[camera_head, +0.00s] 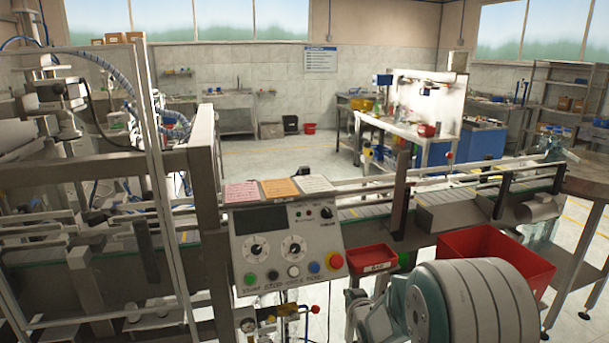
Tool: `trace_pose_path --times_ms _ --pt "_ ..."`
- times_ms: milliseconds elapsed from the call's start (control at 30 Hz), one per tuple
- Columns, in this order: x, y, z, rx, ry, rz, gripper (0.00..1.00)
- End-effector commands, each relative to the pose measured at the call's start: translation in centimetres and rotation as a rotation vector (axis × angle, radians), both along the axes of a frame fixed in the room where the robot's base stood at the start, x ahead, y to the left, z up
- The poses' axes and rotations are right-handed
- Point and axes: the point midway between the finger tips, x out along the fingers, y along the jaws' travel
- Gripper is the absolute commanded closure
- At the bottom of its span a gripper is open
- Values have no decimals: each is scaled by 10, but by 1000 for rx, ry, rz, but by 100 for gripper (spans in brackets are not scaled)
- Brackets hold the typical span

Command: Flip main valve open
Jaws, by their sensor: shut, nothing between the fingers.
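Below the control panel (287,240), near the bottom edge of the head view, there is small pipework with a round gauge (248,325). A small red handle (315,309) sits at the right end of this pipework. It may be the main valve, but it is too small to tell its position. My arm (470,300) fills the lower right, to the right of the pipework and apart from it in the picture. I cannot make out the fingers of my gripper.
A small red tray (372,258) is mounted right of the panel. A large red bin (497,258) stands behind my arm. A conveyor (365,212) runs across behind the panel. A metal frame (165,190) stands at left. Open floor lies beyond the conveyor.

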Motion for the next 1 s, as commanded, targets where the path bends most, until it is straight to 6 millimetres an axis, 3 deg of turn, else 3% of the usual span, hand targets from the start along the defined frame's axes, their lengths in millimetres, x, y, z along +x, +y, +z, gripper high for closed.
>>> trace_pose_path --times_ms 33,200,500,700,1000 --pt "-8 -4 18 -12 20 -12 100" --pt "-42 -15 59 -45 124 -54 100" --pt "-126 -31 113 -77 310 -113 100" --pt "-195 -38 137 -85 436 -136 100" --pt "-310 -40 150 -81 629 -144 100"
